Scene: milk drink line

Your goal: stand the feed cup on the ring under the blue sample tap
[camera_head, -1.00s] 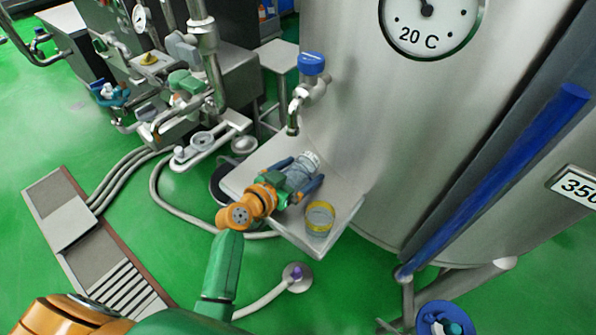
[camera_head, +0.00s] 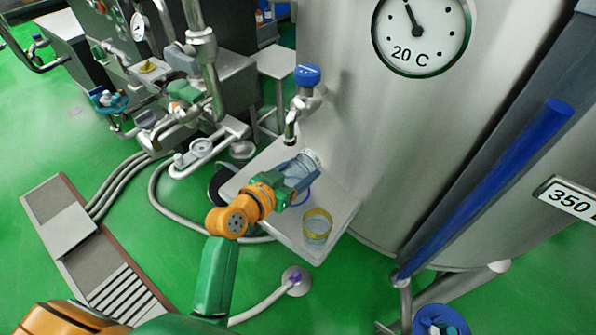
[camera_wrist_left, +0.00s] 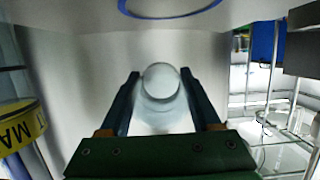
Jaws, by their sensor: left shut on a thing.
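The blue sample tap (camera_head: 307,76) is on the tank wall, its spout pointing down over a small shelf. My left gripper (camera_head: 296,176) is shut on a pale, whitish cup (camera_head: 312,157), above or at the shelf below and slightly right of the spout. The wrist view shows the cup (camera_wrist_left: 162,98) between the two dark fingers. A blue ring (camera_head: 306,195) shows partly beside the gripper on the shelf, and as an arc at the top of the wrist view (camera_wrist_left: 170,14). I cannot tell if the cup touches the shelf. My right gripper is not in view.
A clear cup with a yellow band (camera_head: 317,227) stands on the shelf (camera_head: 338,202) near its front right. The tank (camera_head: 350,110) rises behind. Pipes and valves (camera_head: 200,90) stand at the left, with hoses on the green floor.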

